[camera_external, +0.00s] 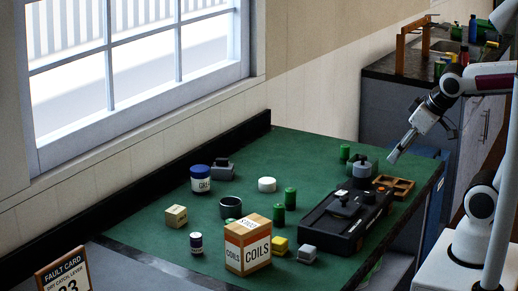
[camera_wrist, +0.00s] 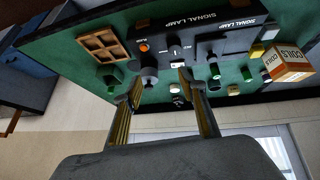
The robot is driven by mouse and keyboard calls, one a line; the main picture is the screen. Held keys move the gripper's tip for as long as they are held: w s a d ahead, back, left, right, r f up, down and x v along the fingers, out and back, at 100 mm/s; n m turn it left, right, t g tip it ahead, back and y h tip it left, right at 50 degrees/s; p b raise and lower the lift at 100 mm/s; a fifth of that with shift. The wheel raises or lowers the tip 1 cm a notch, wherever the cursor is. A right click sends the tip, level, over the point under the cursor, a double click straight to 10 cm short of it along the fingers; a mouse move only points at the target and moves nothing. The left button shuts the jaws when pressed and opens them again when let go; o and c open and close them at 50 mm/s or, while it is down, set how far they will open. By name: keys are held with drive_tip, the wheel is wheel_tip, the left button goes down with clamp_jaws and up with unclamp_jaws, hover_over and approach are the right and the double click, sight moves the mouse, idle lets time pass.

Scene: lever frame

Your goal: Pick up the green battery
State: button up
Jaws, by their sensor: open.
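Several green cylinders that look like batteries are in view, and I cannot tell which one the task means. Another green cylinder (camera_external: 344,153) stands at the back, beside a grey part. My gripper (camera_external: 394,157) is open and empty, raised above the bench's right side, apart from all of them. In the wrist view its two fingers (camera_wrist: 160,76) are spread, with a green cylinder (camera_wrist: 214,69) beyond them to the right.
The black signal-lamp device (camera_external: 342,222) and a brown compartment tray (camera_external: 394,186) lie near the bench's right edge. A COILS box (camera_external: 248,246), yellow block (camera_external: 279,246), grey block (camera_external: 306,254), dark cup (camera_external: 231,208), white disc (camera_external: 267,184) and jar (camera_external: 200,180) stand leftward.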

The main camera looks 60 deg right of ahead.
drive_tip(key=w+d+r+t+h, duration=0.1)
drive_tip(key=w+d+r+t, duration=0.15)
drive_tip(key=w, duration=0.85)
drive_tip(key=n+g+y, duration=0.2)
drive_tip(key=n+y, duration=0.5)
hover_over(277, 204)
drive_tip(key=s+d, duration=0.3)
drive_tip(key=s, duration=0.1)
wheel_tip(277, 204, down, 13)
drive_tip(key=shift+s+a+t, duration=0.1)
drive_tip(key=shift+t, duration=0.25)
drive_tip(key=shift+x, duration=1.25)
drive_tip(key=shift+a+f, duration=0.1)
